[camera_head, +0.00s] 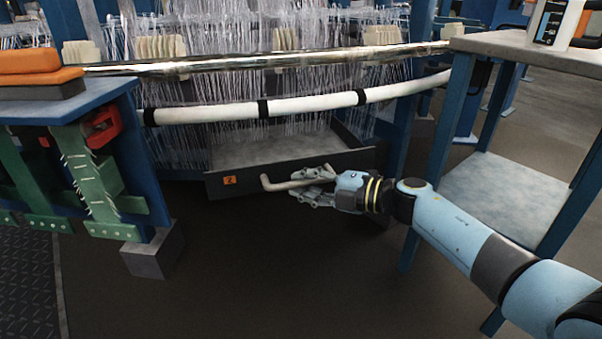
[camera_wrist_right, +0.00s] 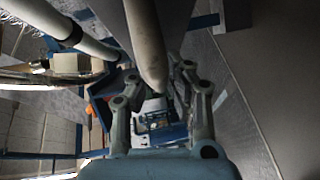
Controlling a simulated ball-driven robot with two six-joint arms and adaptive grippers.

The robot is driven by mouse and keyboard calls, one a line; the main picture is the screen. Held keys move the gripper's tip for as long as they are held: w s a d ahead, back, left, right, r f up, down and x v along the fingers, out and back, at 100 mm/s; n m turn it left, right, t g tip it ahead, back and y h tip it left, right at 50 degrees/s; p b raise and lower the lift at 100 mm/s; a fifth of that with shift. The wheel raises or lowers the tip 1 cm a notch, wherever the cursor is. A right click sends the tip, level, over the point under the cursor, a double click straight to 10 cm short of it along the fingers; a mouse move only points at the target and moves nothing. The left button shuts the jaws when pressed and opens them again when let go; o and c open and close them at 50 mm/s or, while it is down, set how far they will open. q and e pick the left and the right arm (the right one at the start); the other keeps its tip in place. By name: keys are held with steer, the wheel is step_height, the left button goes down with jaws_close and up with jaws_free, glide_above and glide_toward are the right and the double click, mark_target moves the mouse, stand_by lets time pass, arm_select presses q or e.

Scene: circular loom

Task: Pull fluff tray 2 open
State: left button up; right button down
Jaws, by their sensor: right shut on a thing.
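Fluff tray 2 (camera_head: 335,163) is a dark, low drawer under the loom, with an orange label marked 2 (camera_head: 230,180) on its front. Its grey inside shows behind the front panel, so it stands at least partly out. A pale bar handle (camera_head: 285,184) crosses the front. My right gripper (camera_head: 318,187) is shut on this handle from the right side. In the right wrist view, the handle (camera_wrist_right: 147,45) runs between the fingers of the gripper (camera_wrist_right: 160,95). My left gripper is not in view.
A white padded rail (camera_head: 310,103) and a shiny metal rail (camera_head: 250,63) curve above the tray. A blue-legged table with a lower shelf (camera_head: 500,190) stands close on the right. A bench with green brackets (camera_head: 90,175) is on the left. The floor in front is clear.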

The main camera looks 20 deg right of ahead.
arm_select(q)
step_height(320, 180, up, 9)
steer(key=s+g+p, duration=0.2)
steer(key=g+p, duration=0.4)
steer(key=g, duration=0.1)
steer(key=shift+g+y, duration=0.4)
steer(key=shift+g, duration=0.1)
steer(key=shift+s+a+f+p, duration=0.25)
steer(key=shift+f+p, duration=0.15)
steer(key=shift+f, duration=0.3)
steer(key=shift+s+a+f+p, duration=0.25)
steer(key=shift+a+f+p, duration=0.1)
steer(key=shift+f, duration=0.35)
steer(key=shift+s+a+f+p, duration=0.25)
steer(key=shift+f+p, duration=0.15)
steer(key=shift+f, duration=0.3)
arm_select(e)
steer(key=s+a, duration=0.1)
steer(key=s, duration=2.3)
steer(key=shift+s+a+r, duration=0.1)
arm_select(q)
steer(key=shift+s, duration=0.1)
arm_select(e)
steer(key=c, duration=1.3)
jaws_free()
steer(key=shift+s, duration=0.1)
